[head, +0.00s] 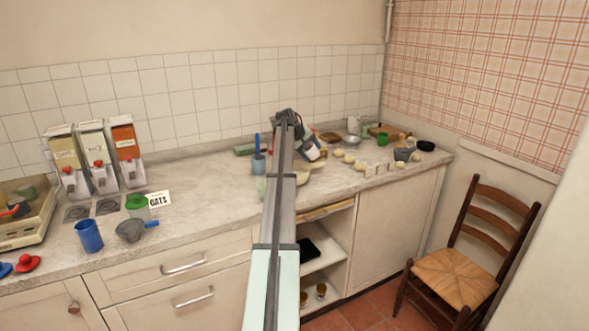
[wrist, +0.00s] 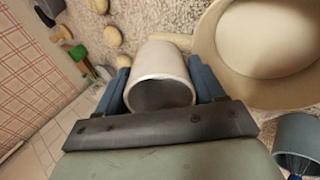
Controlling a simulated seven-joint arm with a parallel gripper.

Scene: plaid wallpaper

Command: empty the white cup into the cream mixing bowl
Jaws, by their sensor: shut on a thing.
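My gripper (wrist: 162,84) is shut on the white cup (wrist: 160,62), with one blue finger on each side of it. The cup's mouth faces the wrist camera, and its inside looks shaded grey; I cannot tell what it holds. The cream mixing bowl (wrist: 213,77) is beside the cup at the upper right of the wrist view, apart from it, with a pale inside. In the head view the cup (head: 312,153) shows tilted at the end of my arm, above the counter. My arm hides most of the bowl there.
A blue container (wrist: 297,130) stands near the bowl. Several pale round pieces (head: 360,166) lie on the counter right of my gripper. Dispensers (head: 97,158), a blue cup (head: 89,236) and a grey scoop-like vessel (head: 130,230) are at left. A chair (head: 465,250) stands at right.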

